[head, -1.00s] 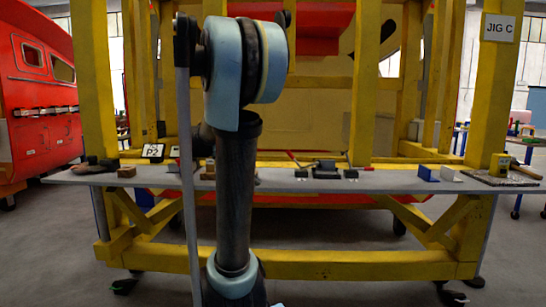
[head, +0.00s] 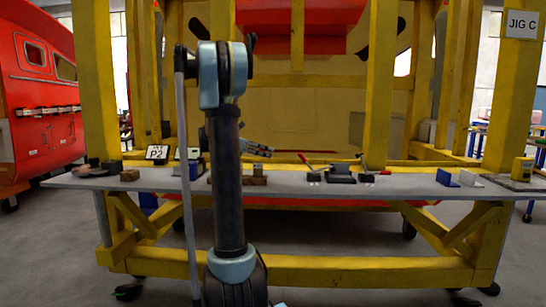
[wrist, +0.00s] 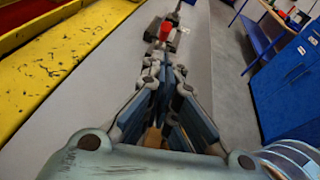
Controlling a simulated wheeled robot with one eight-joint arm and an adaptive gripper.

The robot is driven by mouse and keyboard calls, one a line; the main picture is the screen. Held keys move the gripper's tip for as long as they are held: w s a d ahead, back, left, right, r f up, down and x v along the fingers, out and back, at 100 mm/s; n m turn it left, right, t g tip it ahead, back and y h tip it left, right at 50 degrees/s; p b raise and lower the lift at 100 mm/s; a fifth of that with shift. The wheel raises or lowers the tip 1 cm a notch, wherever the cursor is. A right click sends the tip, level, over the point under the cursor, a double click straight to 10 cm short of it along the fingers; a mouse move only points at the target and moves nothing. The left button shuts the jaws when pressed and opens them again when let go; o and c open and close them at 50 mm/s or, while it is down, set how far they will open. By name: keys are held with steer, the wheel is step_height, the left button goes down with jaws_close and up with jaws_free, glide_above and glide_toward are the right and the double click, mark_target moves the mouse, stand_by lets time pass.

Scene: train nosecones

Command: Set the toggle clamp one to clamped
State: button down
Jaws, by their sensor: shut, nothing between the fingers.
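On the grey shelf, a dark fixture block (head: 341,174) stands between two small toggle clamps. The left clamp (head: 313,178) has a red handle (head: 304,160) tilted up and to the left. The right clamp (head: 366,178) has a red-tipped handle (head: 385,172) lying low to the right. I cannot tell which is clamp one. My gripper (head: 268,151) is shut and empty, pointing right, left of the left clamp and above the shelf. In the wrist view my gripper (wrist: 164,62) points along the shelf, with a red clamp part (wrist: 166,30) just beyond its tips.
The grey shelf (head: 420,187) runs along the yellow jig frame (head: 380,90). Wooden blocks (head: 130,175), a P2 sign (head: 157,152), blue (head: 446,178) and white brackets, and a yellow item (head: 522,169) stand on it. A blue cabinet (wrist: 285,95) is right in the wrist view.

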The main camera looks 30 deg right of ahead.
steer(key=x, duration=0.9)
steer(key=shift+d, duration=0.15)
steer(key=shift+s+r, duration=0.1)
steer(key=shift+r, duration=0.05)
